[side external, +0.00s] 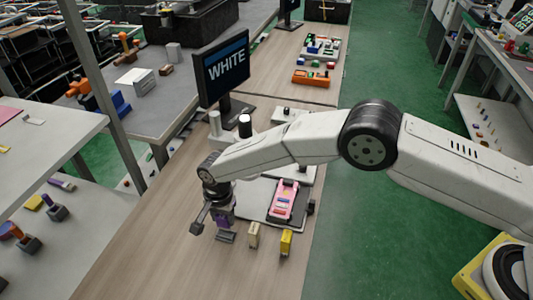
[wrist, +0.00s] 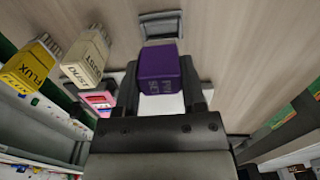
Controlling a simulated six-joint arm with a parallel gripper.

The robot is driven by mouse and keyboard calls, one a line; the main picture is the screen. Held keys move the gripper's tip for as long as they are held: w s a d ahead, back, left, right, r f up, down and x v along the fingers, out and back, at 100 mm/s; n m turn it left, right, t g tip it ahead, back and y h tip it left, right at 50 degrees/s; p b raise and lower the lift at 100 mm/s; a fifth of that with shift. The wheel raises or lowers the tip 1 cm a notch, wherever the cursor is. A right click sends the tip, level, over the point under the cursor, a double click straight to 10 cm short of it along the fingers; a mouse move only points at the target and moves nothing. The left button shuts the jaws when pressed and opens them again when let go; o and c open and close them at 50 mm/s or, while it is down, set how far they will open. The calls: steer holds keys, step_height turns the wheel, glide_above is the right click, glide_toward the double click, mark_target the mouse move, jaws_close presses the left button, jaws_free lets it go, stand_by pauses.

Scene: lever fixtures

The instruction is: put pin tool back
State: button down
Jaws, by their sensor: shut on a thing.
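The pin tool is a purple block (wrist: 160,72) with pale lettering. My gripper (wrist: 160,88) is shut on it, one finger on each side, in the wrist view. In the side view the purple tool (side external: 223,216) shows partly behind my gripper (side external: 216,219), low over the wooden bench. A small grey holder (wrist: 161,27) stands just beyond the tool in the wrist view, and looks empty. In the side view this holder (side external: 226,238) lies close by the tool. I cannot tell whether the tool touches it.
A cream tool marked DUST (wrist: 86,55) and a yellow tool marked FLUX (wrist: 31,68) stand beside the grey holder. A pink car-like piece (side external: 284,199) lies on a dark tray behind them. A monitor (side external: 223,69) reads WHITE. The bench front-left is clear.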

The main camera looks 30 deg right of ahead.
mark_target(224, 224)
steer(key=shift+w+f, duration=0.15)
steer(key=shift+f, duration=1.5)
steer(key=shift+f, duration=0.15)
steer(key=shift+c, duration=0.9)
jaws_free()
step_height(224, 224, up, 12)
steer(key=shift+r, duration=0.15)
